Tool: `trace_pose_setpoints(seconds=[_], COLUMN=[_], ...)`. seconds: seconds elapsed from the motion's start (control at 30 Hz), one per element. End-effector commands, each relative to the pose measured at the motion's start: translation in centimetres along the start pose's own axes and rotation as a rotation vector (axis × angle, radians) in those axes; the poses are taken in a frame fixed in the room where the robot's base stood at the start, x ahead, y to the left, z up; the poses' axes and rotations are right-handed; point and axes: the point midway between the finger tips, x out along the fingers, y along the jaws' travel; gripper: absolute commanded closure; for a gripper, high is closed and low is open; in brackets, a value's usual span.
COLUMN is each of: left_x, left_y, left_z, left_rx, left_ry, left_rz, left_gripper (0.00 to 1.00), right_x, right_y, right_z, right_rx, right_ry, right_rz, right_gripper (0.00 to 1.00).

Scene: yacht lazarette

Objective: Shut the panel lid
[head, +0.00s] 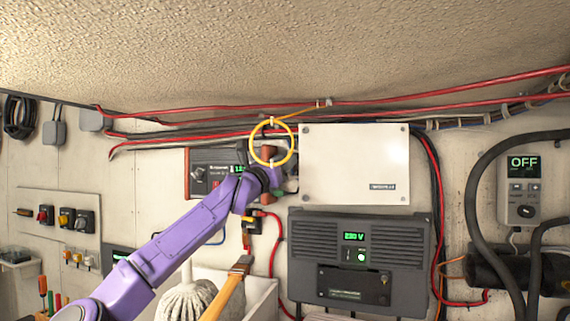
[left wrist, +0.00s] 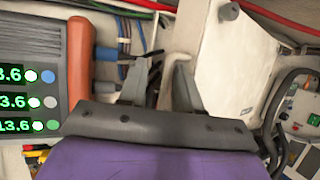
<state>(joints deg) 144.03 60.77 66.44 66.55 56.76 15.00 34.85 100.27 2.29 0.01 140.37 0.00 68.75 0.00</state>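The white panel (head: 355,163) is on the wall, right of my left gripper, with a small label at its lower right. It also shows in the left wrist view (left wrist: 236,75), at an angle, with a grey knob on its top edge. I cannot tell how far its lid stands open. My left gripper (head: 287,178) is at the panel's left edge. In the left wrist view its two fingers (left wrist: 160,72) are apart, with a gap between them. A pale curved piece is close to the right finger; contact is unclear. My right gripper is not in view.
A yellow ring (head: 273,141) hangs just above my left gripper. A meter box (head: 212,165) is left of it. A dark inverter (head: 358,255) sits below the panel. Red cables run above; a black hose (head: 475,200) curves at right. A mop (head: 187,302) stands below.

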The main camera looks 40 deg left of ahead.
Motion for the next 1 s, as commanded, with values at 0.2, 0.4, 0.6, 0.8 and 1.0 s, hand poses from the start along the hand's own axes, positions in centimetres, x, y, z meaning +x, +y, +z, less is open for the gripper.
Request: trace_pose_setpoints(seconds=[0.2,0.4,0.6,0.8,1.0], left_x=[0.0,-3.0,-7.8,-10.2,-10.3], left_y=[-0.3,-0.1,0.1,0.1,0.1], left_z=[0.1,-0.7,-0.7,-0.3,-0.2], left_rx=[0.002,0.0,-0.002,0.0,0.0], left_ry=[-0.003,-0.006,-0.005,-0.002,0.001], left_rz=[-0.005,-0.003,-0.002,-0.002,-0.001], left_gripper=[0.65,0.65,0.65,0.65,0.65], right_x=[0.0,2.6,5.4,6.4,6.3], right_y=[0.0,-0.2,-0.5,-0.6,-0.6], right_z=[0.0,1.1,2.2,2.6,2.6], right_rx=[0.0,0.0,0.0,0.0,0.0], right_ry=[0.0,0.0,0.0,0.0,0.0], right_rz=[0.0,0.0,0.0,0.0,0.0], right_gripper=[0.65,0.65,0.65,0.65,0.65])
